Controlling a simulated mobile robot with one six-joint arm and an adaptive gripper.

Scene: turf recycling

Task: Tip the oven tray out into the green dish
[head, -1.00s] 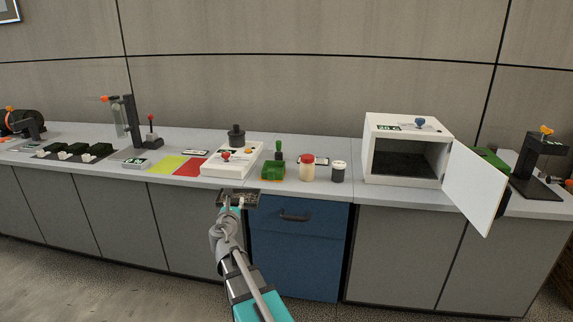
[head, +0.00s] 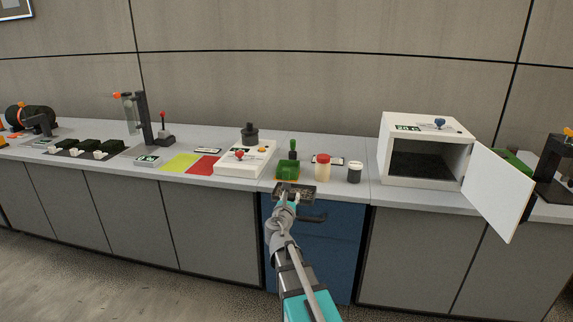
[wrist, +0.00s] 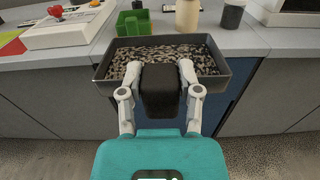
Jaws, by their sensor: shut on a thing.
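My gripper (wrist: 160,100) is shut on the dark oven tray (wrist: 232,88), gripping its near side. The tray is level and full of small grey-brown bits. In the head view the tray (head: 308,193) is held in front of the counter's front edge, above the blue cabinet front, with my gripper (head: 288,198) at its near side. The green dish (wrist: 128,24) stands on the counter just beyond the tray, a little left in the wrist view. In the head view the dish (head: 287,172) is right behind the tray, with a green-handled tool by it.
A jar with a red lid (head: 322,168) and a dark jar with a white lid (head: 354,172) stand right of the dish. A white device (head: 240,160) stands left. The white oven (head: 427,148) has its door (head: 497,192) open over the counter edge.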

